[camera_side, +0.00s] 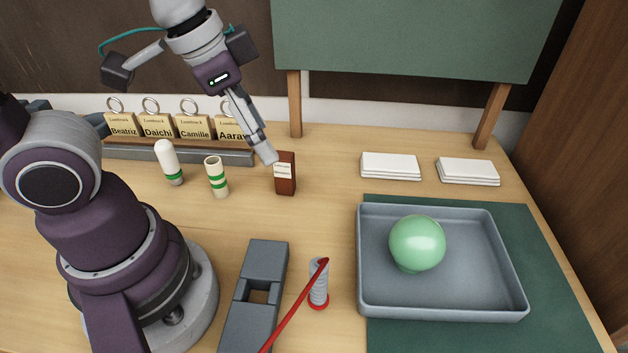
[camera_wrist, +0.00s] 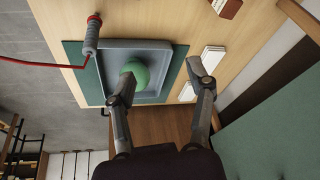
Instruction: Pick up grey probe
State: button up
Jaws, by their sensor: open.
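The grey probe (camera_side: 319,284) stands upright on the table in the side view, with a red ring at its foot and a red cable at its top. It also shows in the wrist view (camera_wrist: 92,37), at the upper left, with its red cable running off to the left. My gripper (camera_side: 268,158) is high above the back of the table, close in the picture to a small brown block. In the wrist view my gripper (camera_wrist: 160,78) has its two fingers spread wide with nothing between them. The gripper is well apart from the probe.
A grey tray (camera_side: 440,311) holding a green globe (camera_side: 417,243) lies right of the probe. A dark grey slotted block (camera_side: 264,257) stands left of it. The brown block (camera_side: 285,184), two banded cylinders (camera_side: 216,177) (camera_side: 168,163), name tags (camera_side: 158,127) and white stacks (camera_side: 391,167) stand farther back.

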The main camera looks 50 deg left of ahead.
aim_at(317, 289)
jog(key=s+d+f+m+g, duration=0.1)
jog(key=d+f+m+g, duration=0.4)
jog(key=d+m, duration=0.55)
jog(key=shift+m+t+y, duration=0.4)
jog(key=shift+m, duration=0.05)
notch_tip(317, 289, down, 12)
jog(key=shift+w+d+r, duration=0.1)
jog(key=shift+w+d, duration=0.05)
grip_shut()
